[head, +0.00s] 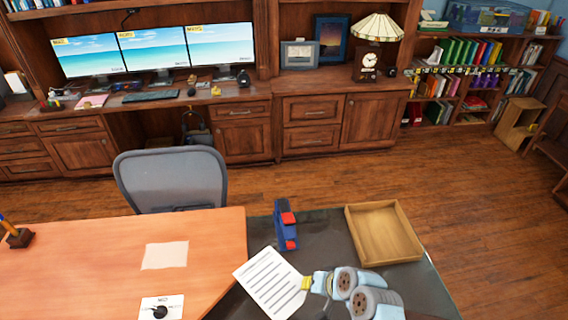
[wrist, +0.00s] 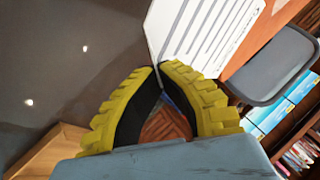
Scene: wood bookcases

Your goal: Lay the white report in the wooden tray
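The white report (head: 268,284), a sheet with dark printed lines, is gripped at its right edge in the head view. My gripper (head: 306,283) has its yellow fingers pinched on that edge. In the wrist view the fingertips (wrist: 160,68) meet at the edge of the report (wrist: 205,35), which extends up and away from them. The report appears to be held above the dark desk top; its exact height is hard to tell. The open wooden tray (head: 413,248) sits on the dark desk to the right of my gripper, and looks empty. Part of the tray (wrist: 45,152) shows at the wrist view's lower left.
The orange wooden desk top (head: 215,262) on the left holds a plain paper (head: 165,255) and another sheet with a dark item. A grey chair (head: 172,180) stands behind.

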